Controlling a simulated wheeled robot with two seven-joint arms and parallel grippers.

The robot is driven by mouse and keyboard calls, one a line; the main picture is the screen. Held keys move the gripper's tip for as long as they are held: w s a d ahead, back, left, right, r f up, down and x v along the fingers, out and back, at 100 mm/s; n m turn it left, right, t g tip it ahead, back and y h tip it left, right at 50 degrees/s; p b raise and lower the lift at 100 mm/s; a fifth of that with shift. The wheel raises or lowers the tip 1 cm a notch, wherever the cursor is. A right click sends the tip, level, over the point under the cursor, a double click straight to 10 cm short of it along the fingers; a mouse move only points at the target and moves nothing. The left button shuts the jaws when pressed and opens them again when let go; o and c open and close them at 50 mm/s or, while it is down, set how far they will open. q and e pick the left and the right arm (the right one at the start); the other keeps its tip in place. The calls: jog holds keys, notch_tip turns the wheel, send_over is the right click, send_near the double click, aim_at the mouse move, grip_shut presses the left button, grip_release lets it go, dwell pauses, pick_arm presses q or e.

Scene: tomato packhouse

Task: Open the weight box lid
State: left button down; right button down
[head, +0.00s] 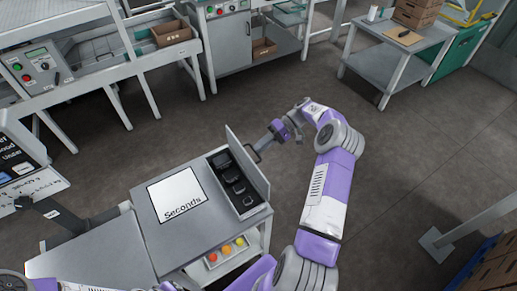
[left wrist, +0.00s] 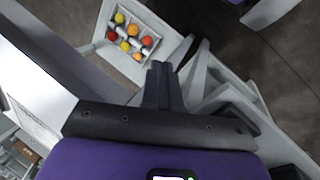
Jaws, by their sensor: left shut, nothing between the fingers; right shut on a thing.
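The weight box (head: 243,208) is set at the right edge of the grey bench, with several dark weights (head: 229,174) showing in it. Its grey lid (head: 248,163) stands raised along the box's right side, so the inside is uncovered. A handle (head: 264,146) sticks out from the lid's outer face. My right gripper (head: 272,139) is at this handle, shut on it, beyond the bench edge. My left gripper (left wrist: 161,82) shows in the left wrist view, fingers together and empty. Its fingertips are not clear in the head view.
A card reading "Seconds" (head: 177,198) marks the bench top left of the box. A tray of red, orange and yellow tomatoes (head: 212,259) sits below the bench front; it also shows in the left wrist view (left wrist: 108,44). Open floor (head: 400,150) lies to the right.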

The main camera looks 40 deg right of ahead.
jog(key=shift+s+f, duration=0.15)
jog(key=shift+f, duration=0.5)
jog(key=shift+s+f, duration=0.15)
jog(key=shift+f, duration=0.45)
jog(key=shift+a, duration=0.1)
jog(key=c, duration=1.6)
grip_release()
jog(key=o, duration=0.4)
jog(key=shift+w+f, duration=0.1)
jog(key=shift+w, duration=0.2)
jog(key=v, duration=0.8)
jog(key=shift+a, duration=0.1)
jog(key=shift+c, duration=0.3)
